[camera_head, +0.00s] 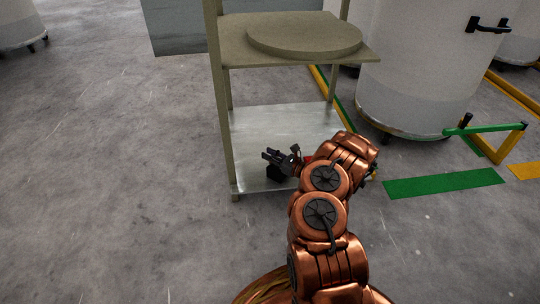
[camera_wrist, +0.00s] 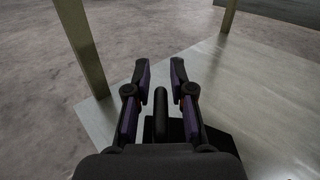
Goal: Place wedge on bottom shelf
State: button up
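The bottom shelf (camera_head: 275,122) is a pale metal plate low in the rack; its surface also fills the right of the wrist view (camera_wrist: 265,105). My gripper (camera_head: 268,155) is over the shelf's front left part. In the wrist view its two fingers (camera_wrist: 160,72) are spread, with a gap between their tips. A dark, round-ended upright piece (camera_wrist: 161,116) shows between the fingers, with clear space on both sides. A black shape (camera_head: 275,173) lies just under the gripper on the shelf; it looks like the wedge, but its outline is partly hidden and merges with shadow.
The rack's upper shelf (camera_head: 235,51) bears a round disc (camera_head: 305,38) and overhangs the bottom shelf. A rack post (camera_head: 225,120) stands close to the gripper's left. A white drum (camera_head: 415,80) and a green barrier (camera_head: 490,130) stand to the right. Open concrete floor lies left.

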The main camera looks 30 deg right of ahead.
jog(key=shift+o, duration=0.7)
